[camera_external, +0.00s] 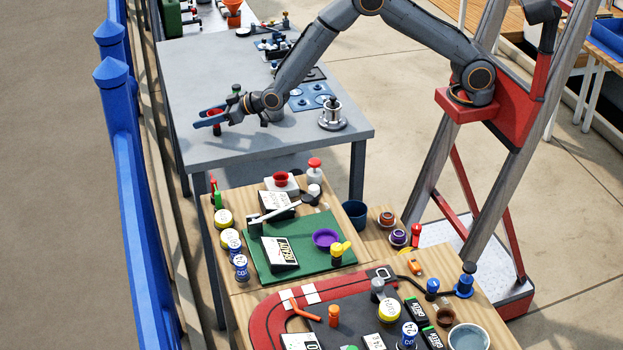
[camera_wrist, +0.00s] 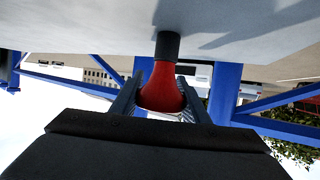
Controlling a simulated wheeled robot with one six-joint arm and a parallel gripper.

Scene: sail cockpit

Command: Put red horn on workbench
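The red horn (camera_external: 214,114) is at my gripper (camera_external: 213,115), over the left part of the grey workbench (camera_external: 205,66). In the wrist view the red horn (camera_wrist: 166,90) shows a red flared bell and a dark end piece. The dark end points at the grey top and seems to touch it or nearly so. My gripper's fingers (camera_wrist: 161,76) lie close against both sides of the bell and look shut on it. The horn looks about upright, with its bell away from the top.
A silver and black bell-like object (camera_external: 332,114) and a blue panel with round parts (camera_external: 309,97) are on the workbench's right side. The top's left side is largely clear. A blue railing (camera_external: 128,150) runs along the left. A cluttered wooden table (camera_external: 240,277) stands in front.

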